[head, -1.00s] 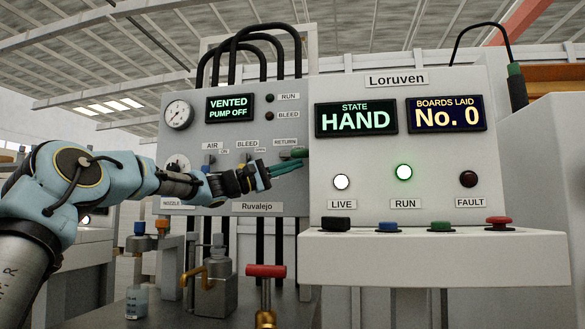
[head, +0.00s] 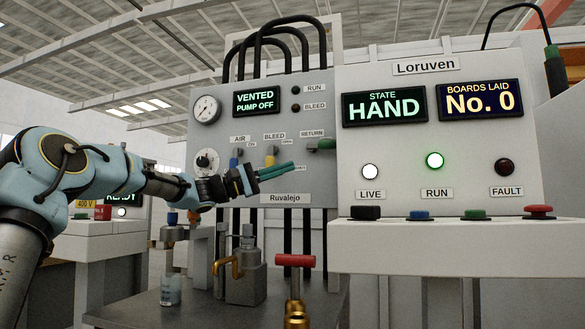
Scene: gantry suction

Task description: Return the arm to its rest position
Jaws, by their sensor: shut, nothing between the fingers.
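My blue and black arm reaches in from the left of the head view. My gripper (head: 292,169) is shut and empty, its teal fingers pointing right. It shows in front of the grey Ruvalejo panel (head: 225,125), below the yellow bleed lever (head: 271,157) and left of the green return lever (head: 321,145). A gap shows between the fingertips and the green lever. The panel display (head: 256,101) reads VENTED, PUMP OFF.
The Loruven console (head: 438,190) stands at right, reading STATE HAND and BOARDS LAID No. 0, its green RUN lamp (head: 435,160) lit. Below my gripper are a red-handled valve (head: 295,261), a metal canister with a brass spout (head: 243,272) and a small bottle (head: 171,289) on the bench.

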